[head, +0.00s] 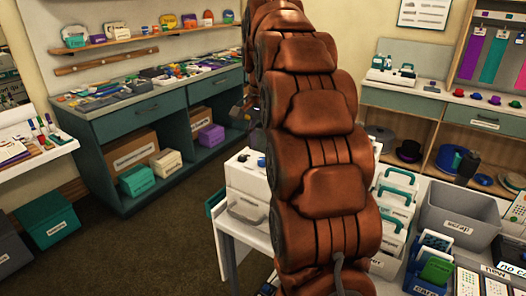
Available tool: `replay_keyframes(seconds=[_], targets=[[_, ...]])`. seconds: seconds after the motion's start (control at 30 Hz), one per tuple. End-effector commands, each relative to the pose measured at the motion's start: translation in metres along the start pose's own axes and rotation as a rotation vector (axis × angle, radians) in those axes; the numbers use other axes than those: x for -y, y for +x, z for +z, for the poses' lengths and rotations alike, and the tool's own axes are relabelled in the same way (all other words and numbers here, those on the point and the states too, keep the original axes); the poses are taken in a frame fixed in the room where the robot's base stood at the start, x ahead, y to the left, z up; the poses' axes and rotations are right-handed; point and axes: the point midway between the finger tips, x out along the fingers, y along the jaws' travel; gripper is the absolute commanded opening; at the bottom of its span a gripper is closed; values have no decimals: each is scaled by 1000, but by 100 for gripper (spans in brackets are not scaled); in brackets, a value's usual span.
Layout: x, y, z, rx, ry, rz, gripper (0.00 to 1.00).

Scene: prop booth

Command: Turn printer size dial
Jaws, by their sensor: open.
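A white box-shaped machine (240,178), which looks like the printer, stands on the white table left of my arm. Small dark knobs (243,157) show on its top; I cannot tell which one is the size dial. My brown segmented arm rises through the middle of the head view and hides the machine's right side. A small dark part of my gripper (245,112) shows at the arm's left edge, above the machine and apart from its visible part. Most of the gripper is hidden behind the arm. It is open, and I see nothing held in it.
A clear grey tray (248,209) sits in front of the machine. White boxes with teal handles (395,197), a grey bin (460,217) and card holders (435,270) crowd the table right of my arm. A teal cabinet (145,125) stands behind at left. The floor (150,245) between is clear.

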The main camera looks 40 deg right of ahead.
Motion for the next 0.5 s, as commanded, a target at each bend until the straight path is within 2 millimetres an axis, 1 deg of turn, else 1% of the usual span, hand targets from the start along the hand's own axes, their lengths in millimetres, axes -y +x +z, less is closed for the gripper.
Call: replay_keyframes(seconds=[0.2,0.5], targets=[[0,-22,0,-1,0,-1,56],[0,-35,0,0,0,0,56]])
